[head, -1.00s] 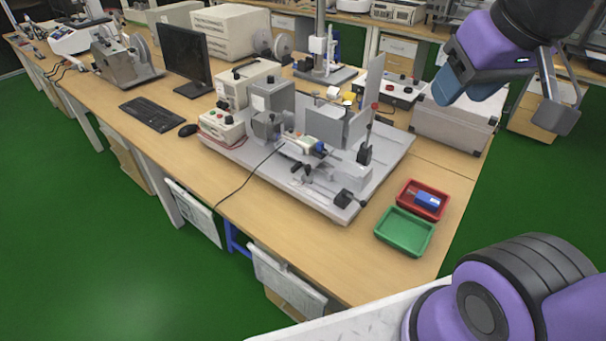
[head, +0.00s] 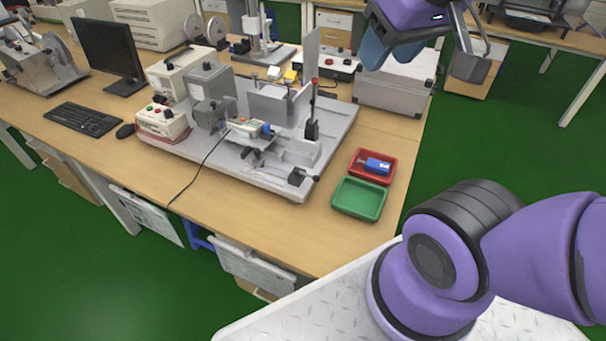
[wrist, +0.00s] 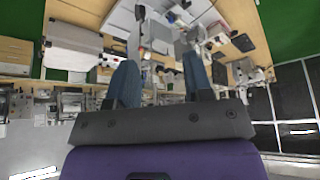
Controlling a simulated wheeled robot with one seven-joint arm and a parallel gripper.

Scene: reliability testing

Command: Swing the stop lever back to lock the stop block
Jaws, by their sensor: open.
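The test rig stands on a grey base plate (head: 335,130) on the bench in the head view. An upright lever with a red knob (head: 314,82) rises from a black mount at its right side. A black-knobbed part (head: 299,177) sits at the plate's front corner. I cannot tell for sure which of these is the stop lever, and the stop block is not clearly made out. My gripper (head: 378,50) is above and to the right of the rig, apart from it. The wrist view shows its two blue fingers (wrist: 160,72) spread, with nothing between them.
A red tray (head: 352,162) with a blue item and an empty green tray (head: 360,214) lie right of the rig. A grey case (head: 392,97) stands behind. A monitor (head: 107,48) and keyboard (head: 85,119) are left. Bare bench (head: 270,235) lies in front.

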